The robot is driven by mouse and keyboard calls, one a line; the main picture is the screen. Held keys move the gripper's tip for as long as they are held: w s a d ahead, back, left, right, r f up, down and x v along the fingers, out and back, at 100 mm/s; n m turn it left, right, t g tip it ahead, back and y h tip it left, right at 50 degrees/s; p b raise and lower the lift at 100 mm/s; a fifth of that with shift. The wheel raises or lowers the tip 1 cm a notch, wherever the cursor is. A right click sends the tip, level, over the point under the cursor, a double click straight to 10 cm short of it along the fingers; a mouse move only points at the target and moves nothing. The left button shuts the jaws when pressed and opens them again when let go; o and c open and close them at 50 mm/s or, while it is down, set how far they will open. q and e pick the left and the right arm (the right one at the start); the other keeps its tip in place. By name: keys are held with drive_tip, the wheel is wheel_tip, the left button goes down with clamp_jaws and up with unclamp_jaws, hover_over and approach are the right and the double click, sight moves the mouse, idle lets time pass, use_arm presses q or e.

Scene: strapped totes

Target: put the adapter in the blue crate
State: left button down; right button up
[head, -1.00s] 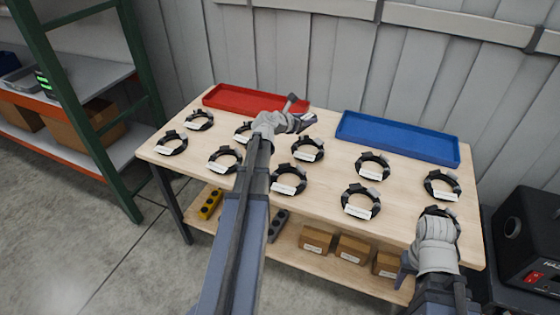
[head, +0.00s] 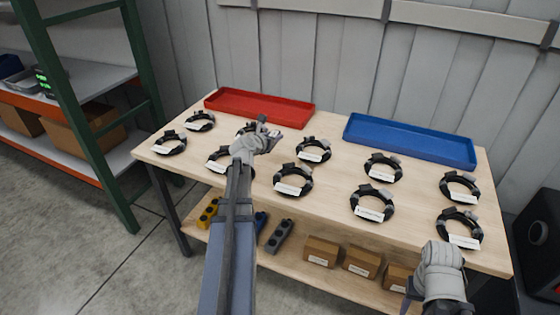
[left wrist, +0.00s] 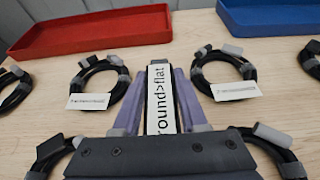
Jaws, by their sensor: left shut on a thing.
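My left gripper (head: 274,135) is above the left-middle part of the table. In the left wrist view its fingers (left wrist: 159,85) are shut on the adapter (left wrist: 161,105), a narrow piece with a white label reading "round>flat". The adapter is hard to make out in the head view. The blue crate (head: 410,140), a shallow tray, lies at the back right of the table, and its corner shows in the left wrist view (left wrist: 270,18). My right gripper (head: 410,290) is low at the front right edge, and its fingers are mostly hidden.
Several black coiled cables with white tags, such as one at front right (head: 459,228), cover the table (head: 235,185). A red tray (head: 258,106) lies at the back left. Boxes (head: 361,262) and small blocks sit on the lower shelf. A green-framed rack (head: 85,110) stands left.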

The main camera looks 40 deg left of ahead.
sight(274, 159)
use_arm(q)
drive_tip(key=shift+f+b, duration=3.3)
drive_tip(key=shift+f, duration=0.65)
drive_tip(key=shift+r, duration=0.15)
use_arm(e)
wheel_tip(274, 159, down, 8)
drive_tip(key=shift+r, duration=0.25)
drive_tip(key=shift+f, duration=0.1)
use_arm(q)
drive_tip(key=c, duration=0.9)
unclamp_jaws()
drive_tip(key=shift+f, duration=0.2)
drive_tip(key=o, duration=0.5)
drive_tip(key=shift+c, duration=0.2)
drive_tip(key=shift+r, duration=0.1)
drive_tip(key=shift+r, duration=0.2)
drive_tip(key=p+v, duration=0.5)
drive_tip(key=v, duration=0.7)
drive_tip(key=shift+f, duration=0.15)
use_arm(e)
wheel_tip(274, 159, up, 5)
drive_tip(key=shift+f, duration=0.1)
